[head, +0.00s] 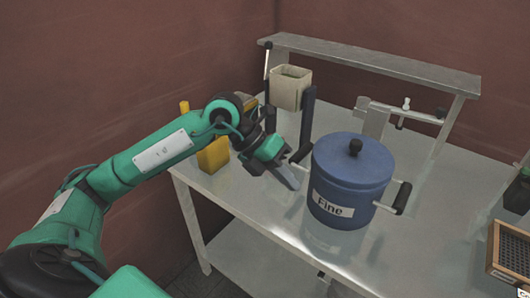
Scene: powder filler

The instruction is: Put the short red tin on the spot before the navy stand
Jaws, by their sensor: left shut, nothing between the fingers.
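My left gripper (291,180) is shut and empty. It points down over the metal table, just left of the blue pot. I see no short red tin in the head view. Dark navy uprights (307,118) stand behind the gripper, close to a beige open-topped container (291,88); they may be the navy stand. The table area at their foot is partly hidden by my left gripper and the pot. My right gripper is not in view.
A large blue lidded pot (352,175) labelled "Fine" stands mid-table, its handles sticking out sideways. A yellow container (213,155) is behind my left arm. A metal shelf (375,62) spans the back. A wooden-framed tray (508,252) and dark green item (518,193) are at right.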

